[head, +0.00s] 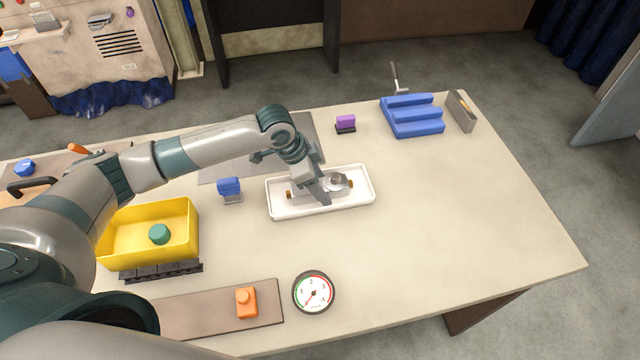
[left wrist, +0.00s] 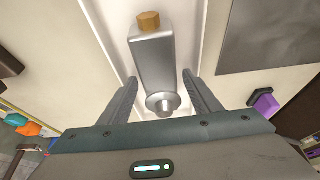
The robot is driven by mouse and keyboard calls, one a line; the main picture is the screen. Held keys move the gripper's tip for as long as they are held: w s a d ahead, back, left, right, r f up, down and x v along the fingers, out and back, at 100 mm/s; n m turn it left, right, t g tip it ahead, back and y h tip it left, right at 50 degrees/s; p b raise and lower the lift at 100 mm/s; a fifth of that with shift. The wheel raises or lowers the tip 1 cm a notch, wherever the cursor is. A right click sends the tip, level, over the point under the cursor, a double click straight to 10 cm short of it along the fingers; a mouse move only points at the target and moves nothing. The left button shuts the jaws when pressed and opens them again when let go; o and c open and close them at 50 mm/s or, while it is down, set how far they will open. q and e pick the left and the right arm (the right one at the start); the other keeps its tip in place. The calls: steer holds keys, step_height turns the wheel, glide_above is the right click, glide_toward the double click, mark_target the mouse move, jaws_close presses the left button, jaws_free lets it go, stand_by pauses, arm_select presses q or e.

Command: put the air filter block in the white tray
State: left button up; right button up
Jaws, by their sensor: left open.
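The air filter block (head: 338,181) is a silver-grey body with brass ends and a round silver part. It lies inside the white tray (head: 363,199), in the middle of the table. My left gripper (head: 322,197) is over the tray and hides part of the block in the head view. In the left wrist view the block (left wrist: 153,62) lies between and ahead of my two open fingers (left wrist: 160,82), with a gap on each side. The white tray's floor (left wrist: 195,25) shows around it. My right gripper is in neither view.
A blue-topped part (head: 230,188) stands left of the tray, and a yellow bin (head: 182,220) farther left. A round gauge (head: 314,292) and an orange part (head: 246,302) are in front. A blue stepped block (head: 412,116) is at the back right. The table's right side is clear.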

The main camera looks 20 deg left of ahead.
arm_select(q)
steer(key=b+v, duration=0.2)
steer(key=v, duration=0.8)
steer(key=shift+a+r, duration=0.15)
steer(key=shift+r, duration=0.2)
steer(key=shift+s+a+r+b, duration=0.1)
steer(key=shift+r+b, duration=0.05)
steer(key=shift+r, duration=0.15)
steer(key=shift+s+a+r+b, duration=0.1)
steer(key=shift+r+b, duration=0.05)
steer(key=shift+r, duration=0.2)
